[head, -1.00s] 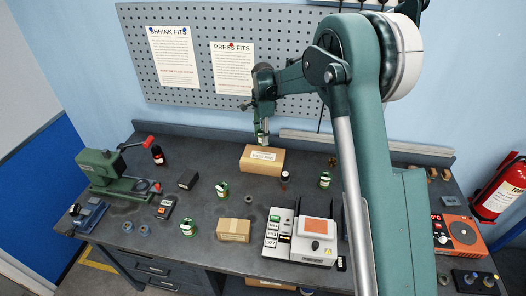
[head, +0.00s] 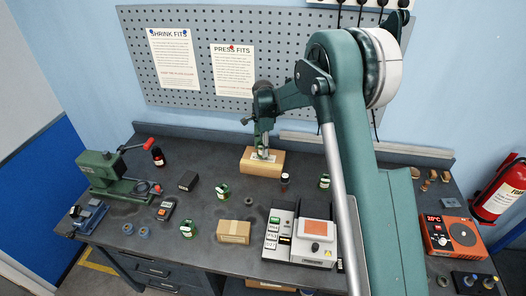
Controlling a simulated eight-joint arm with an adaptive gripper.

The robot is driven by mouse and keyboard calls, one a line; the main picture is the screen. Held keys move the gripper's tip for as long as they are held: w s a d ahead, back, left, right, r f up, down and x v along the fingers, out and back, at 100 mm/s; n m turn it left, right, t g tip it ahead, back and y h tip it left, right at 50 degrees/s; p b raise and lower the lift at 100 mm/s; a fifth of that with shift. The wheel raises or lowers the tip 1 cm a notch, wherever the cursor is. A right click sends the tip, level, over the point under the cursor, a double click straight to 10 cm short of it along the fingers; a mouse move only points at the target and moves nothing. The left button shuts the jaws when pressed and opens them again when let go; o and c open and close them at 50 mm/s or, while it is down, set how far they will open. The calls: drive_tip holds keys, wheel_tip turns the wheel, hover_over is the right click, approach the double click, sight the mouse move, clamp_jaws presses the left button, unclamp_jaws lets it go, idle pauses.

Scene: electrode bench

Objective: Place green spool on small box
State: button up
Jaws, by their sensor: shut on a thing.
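My gripper (head: 263,149) is shut on a small green-and-white spool (head: 263,154), partly hidden by the fingers. It holds the spool upright, low over the top of a cardboard box (head: 277,168) with a white label at the back of the bench. I cannot tell whether the spool touches the box top. A smaller-looking cardboard box (head: 234,239) stands nearer the front with nothing on it. Other green-and-white spools stand on the bench: one left of centre (head: 223,193), one at the front (head: 187,231) and one right of the back box (head: 324,182).
A grey device with an orange plate (head: 317,229) is at front right. A green press (head: 105,172) is at left. The bench between the two boxes is mostly clear.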

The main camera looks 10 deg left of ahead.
drive_tip(key=shift+f, duration=0.9)
drive_tip(key=shift+f, duration=0.2)
drive_tip(key=o, duration=1.2)
drive_tip(key=shift+r, duration=0.15)
wheel_tip(320, 180, up, 12)
drive_tip(key=shift+r, duration=0.1)
